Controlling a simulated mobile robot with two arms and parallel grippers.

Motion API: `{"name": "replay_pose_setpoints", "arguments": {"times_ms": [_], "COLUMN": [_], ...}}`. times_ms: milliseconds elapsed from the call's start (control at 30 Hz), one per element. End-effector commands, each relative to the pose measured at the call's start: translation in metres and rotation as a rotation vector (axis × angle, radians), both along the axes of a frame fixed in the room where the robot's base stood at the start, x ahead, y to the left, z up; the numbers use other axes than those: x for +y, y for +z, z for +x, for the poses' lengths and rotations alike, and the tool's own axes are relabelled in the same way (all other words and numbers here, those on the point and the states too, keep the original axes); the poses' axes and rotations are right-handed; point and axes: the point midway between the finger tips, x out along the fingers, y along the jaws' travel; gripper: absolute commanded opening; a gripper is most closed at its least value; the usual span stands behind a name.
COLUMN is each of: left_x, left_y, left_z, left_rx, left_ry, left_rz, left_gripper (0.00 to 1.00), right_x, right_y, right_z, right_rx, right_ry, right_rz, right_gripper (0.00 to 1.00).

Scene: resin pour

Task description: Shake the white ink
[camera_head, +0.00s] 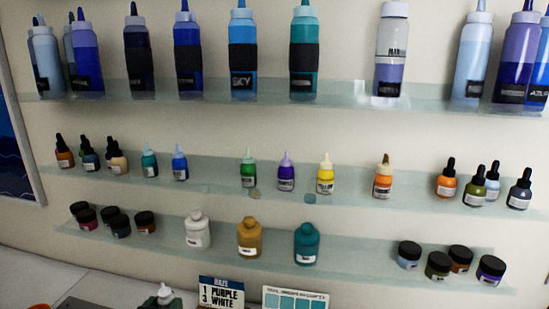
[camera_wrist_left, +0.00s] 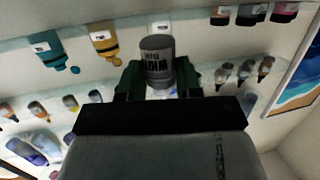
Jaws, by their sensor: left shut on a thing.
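A small bottle with a pale pointed cap (camera_head: 165,291) shows at the bottom edge of the head view. My left gripper (camera_head: 160,300) is at this bottle, low in front of the shelves. In the left wrist view the gripper (camera_wrist_left: 158,84) is shut on the bottle (camera_wrist_left: 157,58), with one dark finger on each side. The bottle looks grey there with a dark label that I cannot read clearly, so I cannot tell its ink colour. It appears upright, cap up. My right gripper is not in view.
Wall shelves hold several large squeeze bottles (camera_head: 243,55), small bottles (camera_head: 325,176) and jars (camera_head: 490,268). White (camera_head: 197,230), ochre (camera_head: 249,238) and teal (camera_head: 307,243) bottles stand on the lowest shelf. A card reading "HAZE 1 PURPLE 3 WHITE" (camera_head: 222,291) stands beside a swatch card (camera_head: 295,299).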

Motion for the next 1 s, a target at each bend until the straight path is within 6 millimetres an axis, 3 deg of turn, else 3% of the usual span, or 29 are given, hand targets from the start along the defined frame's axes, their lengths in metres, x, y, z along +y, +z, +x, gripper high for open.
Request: {"name": "replay_pose_setpoints", "arguments": {"times_ms": [33,67,133,200,233,300,367,433,500,567,600,633,700,767,800,900,1000], "left_x": [0.000,0.000,0.000,0.000,0.000,0.000,0.000,0.000,0.000,0.000,0.000,0.000,-0.001,0.000,0.000,0.000,0.000], "left_y": [-0.002,-0.018,-0.064,-0.077,-0.069,-0.021,0.001,-0.012,-0.059,-0.077,-0.073,-0.057,-0.010,0.002,-0.006,-0.068,-0.074], "left_z": [0.000,0.000,-0.002,-0.001,0.000,0.001,0.001,0.000,-0.002,-0.001,0.000,0.001,0.000,0.001,0.000,-0.002,0.000], "left_rx": [0.013,0.027,0.040,0.022,0.011,-0.012,-0.004,0.022,0.040,0.028,0.015,0.001,-0.011,0.003,0.017,0.038,0.014], "left_ry": [0.000,0.000,0.000,0.000,0.001,0.000,0.000,0.000,0.001,0.001,0.001,0.000,-0.002,-0.001,0.001,0.000,0.001], "left_rz": [0.001,0.004,0.008,0.003,0.001,-0.003,-0.003,0.003,0.007,0.005,0.002,-0.002,-0.004,-0.001,0.002,0.007,0.002], "left_gripper": [0.06,0.06,0.06,0.06,0.06,0.06,0.06,0.06,0.06,0.06,0.06,0.06,0.06,0.06,0.06,0.06,0.06], "right_x": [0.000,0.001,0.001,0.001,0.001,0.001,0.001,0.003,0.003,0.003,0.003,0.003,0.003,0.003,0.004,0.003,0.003], "right_y": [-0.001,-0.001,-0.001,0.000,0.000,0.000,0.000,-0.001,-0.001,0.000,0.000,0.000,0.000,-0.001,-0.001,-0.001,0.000], "right_z": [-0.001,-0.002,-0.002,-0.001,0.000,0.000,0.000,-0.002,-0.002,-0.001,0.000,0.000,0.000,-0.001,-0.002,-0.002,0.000], "right_rx": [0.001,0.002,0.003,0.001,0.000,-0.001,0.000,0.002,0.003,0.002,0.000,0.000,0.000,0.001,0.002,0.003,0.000], "right_ry": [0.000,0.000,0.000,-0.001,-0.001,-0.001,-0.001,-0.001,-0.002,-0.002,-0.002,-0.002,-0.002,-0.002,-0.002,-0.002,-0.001], "right_rz": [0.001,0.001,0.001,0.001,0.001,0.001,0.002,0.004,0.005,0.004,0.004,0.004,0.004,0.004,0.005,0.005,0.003], "right_gripper": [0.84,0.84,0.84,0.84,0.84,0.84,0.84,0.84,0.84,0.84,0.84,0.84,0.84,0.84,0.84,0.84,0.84]}}
